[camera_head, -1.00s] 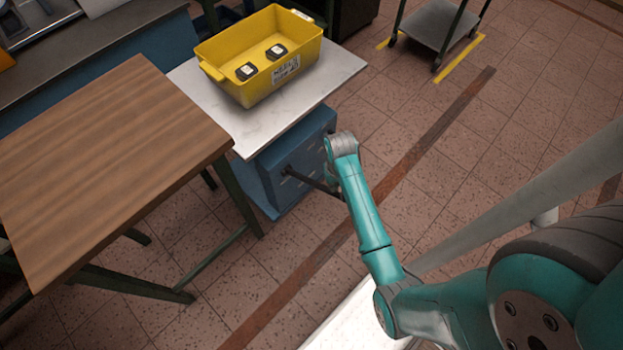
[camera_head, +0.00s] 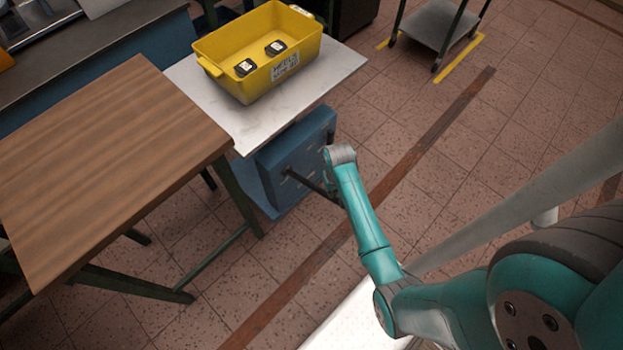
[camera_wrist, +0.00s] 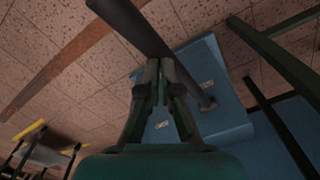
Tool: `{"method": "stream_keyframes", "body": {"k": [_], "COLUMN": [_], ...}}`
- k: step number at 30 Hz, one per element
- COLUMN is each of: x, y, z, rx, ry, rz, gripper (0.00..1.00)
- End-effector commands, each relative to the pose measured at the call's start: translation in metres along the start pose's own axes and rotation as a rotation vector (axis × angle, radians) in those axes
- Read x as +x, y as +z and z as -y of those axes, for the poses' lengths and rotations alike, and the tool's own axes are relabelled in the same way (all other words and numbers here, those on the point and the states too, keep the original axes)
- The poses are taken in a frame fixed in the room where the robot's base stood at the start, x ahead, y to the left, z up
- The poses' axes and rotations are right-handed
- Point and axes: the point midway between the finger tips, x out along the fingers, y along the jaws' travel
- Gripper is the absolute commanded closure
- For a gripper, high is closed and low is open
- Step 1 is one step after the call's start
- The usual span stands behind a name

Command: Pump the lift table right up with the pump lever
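The lift table has a pale top (camera_head: 340,67) over a blue body (camera_head: 295,155) and stands left of my arm in the head view. Its dark pump lever (camera_head: 306,182) sticks out from the blue face and slopes down to the right. In the wrist view the lever (camera_wrist: 133,22) crosses diagonally just beyond my fingertips. My gripper (camera_wrist: 160,62) has its two fingers close together, with the tips at the lever. I see no lever clasped between them. In the head view my gripper is small and mostly hidden at the arm's end, by the lever.
A yellow tub (camera_head: 222,88) with two dark items stands on the lift table. A wooden table (camera_head: 100,165) is close on the left. A grey trolley (camera_head: 440,25) stands at the back right. The tiled floor between is clear.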

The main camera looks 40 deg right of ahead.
Motion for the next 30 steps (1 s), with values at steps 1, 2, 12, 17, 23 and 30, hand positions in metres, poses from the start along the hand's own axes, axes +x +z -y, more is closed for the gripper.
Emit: {"method": "stream_keyframes", "body": {"k": [1, 2, 12, 17, 23, 30], "x": [0.004, 0.005, 0.032, 0.048, 0.063, 0.066], "y": [0.003, 0.003, 0.012, 0.018, 0.023, 0.025], "z": [0.001, 0.001, -0.004, -0.007, -0.010, -0.010], "rx": [-0.001, -0.001, -0.001, -0.001, 0.000, 0.000], "ry": [-0.002, -0.002, -0.002, -0.002, -0.002, -0.002], "rz": [0.007, 0.007, 0.008, 0.010, 0.011, 0.012], "gripper": [1.00, 1.00, 1.00, 1.00, 1.00, 1.00]}}
